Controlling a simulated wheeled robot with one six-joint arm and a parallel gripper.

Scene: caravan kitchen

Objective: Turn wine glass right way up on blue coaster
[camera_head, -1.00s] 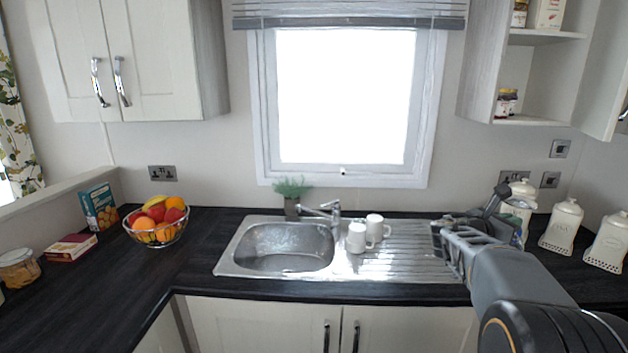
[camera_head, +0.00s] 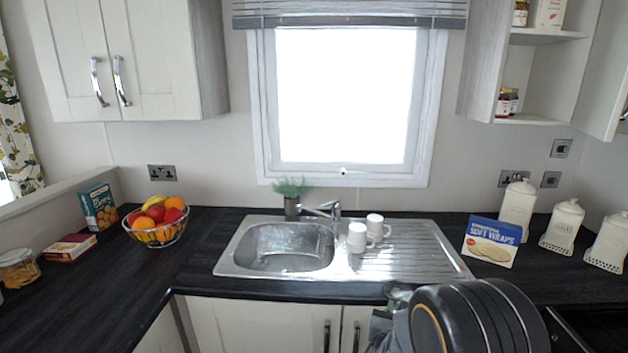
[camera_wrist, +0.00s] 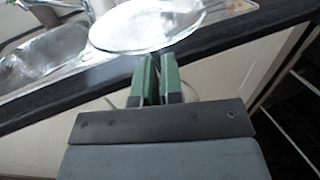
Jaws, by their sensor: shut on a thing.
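In the wrist view a clear glass disc, part of the wine glass (camera_wrist: 147,27), lies just beyond my fingertips. It looks like the foot, but I cannot tell for sure. My gripper (camera_wrist: 158,62), with green finger pads, is shut on the glass, seemingly at the stem between the pads. The rest of the glass is mostly hidden by my fingers and palm. In the head view my arm hides the gripper and glass. I see no blue coaster in either view.
The steel sink (camera_head: 285,247) has two white mugs (camera_head: 357,237) on its drainer (camera_head: 415,255). A soft wraps box (camera_head: 492,241) and white canisters (camera_head: 562,226) stand to the right. A fruit bowl (camera_head: 157,224) is at left. The dark counter's front edge (camera_wrist: 60,112) runs below the glass.

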